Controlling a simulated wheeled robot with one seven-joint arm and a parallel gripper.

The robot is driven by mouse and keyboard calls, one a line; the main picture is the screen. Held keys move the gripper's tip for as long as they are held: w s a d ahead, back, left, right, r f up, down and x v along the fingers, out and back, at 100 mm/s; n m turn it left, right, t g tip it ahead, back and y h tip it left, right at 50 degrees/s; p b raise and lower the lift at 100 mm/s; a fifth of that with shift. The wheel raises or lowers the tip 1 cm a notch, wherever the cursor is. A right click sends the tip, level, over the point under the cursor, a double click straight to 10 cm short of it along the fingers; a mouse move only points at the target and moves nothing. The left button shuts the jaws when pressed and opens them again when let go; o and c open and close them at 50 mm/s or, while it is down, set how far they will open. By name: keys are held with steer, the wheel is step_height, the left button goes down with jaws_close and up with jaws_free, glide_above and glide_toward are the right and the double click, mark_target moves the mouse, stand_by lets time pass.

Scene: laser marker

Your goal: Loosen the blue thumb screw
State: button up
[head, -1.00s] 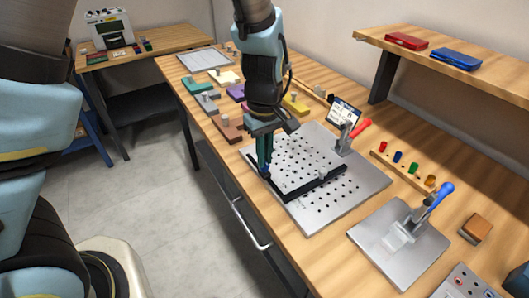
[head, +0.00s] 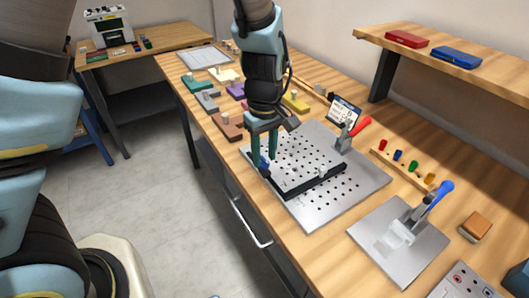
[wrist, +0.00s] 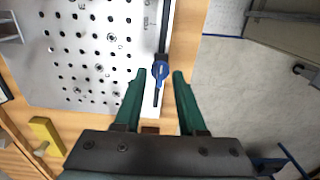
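The blue thumb screw (head: 264,166) sits at the near-left end of the black L-shaped fence (head: 318,182) on the perforated metal plate (head: 348,205). My gripper (head: 264,162) is just above the screw, with its two green fingers apart and pointing down. In the wrist view the blue screw (wrist: 160,70) shows between the open fingertips (wrist: 159,74), with a gap on each side. A dark blue handle-like part extends from it toward the gripper. Whether a finger touches the screw cannot be told. Nothing is held.
A red-handled toggle clamp (head: 352,132) stands at the plate's far edge. A blue-handled clamp (head: 428,205) stands on a separate plate to the right. Coloured blocks, including a brown one (head: 228,125), lie to the left. The table's front edge is close to the screw.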

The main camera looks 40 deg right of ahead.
mark_target(264, 159)
step_height(264, 159, up, 11)
steer(key=b, duration=0.1)
steer(key=shift+b, duration=0.4)
steer(key=shift+f, duration=0.1)
stand_by(0.3)
steer(key=w+a+f, duration=0.1)
steer(key=w+a, duration=0.5)
steer(key=a, duration=0.3)
steer(key=w+a, duration=0.7)
steer(key=a, duration=0.2)
steer(key=a+f+t, duration=0.1)
steer(key=a, duration=1.6)
steer(key=shift+a+f+m+t, duration=0.2)
steer(key=shift+f+m+t, duration=0.1)
steer(key=shift+m, duration=0.1)
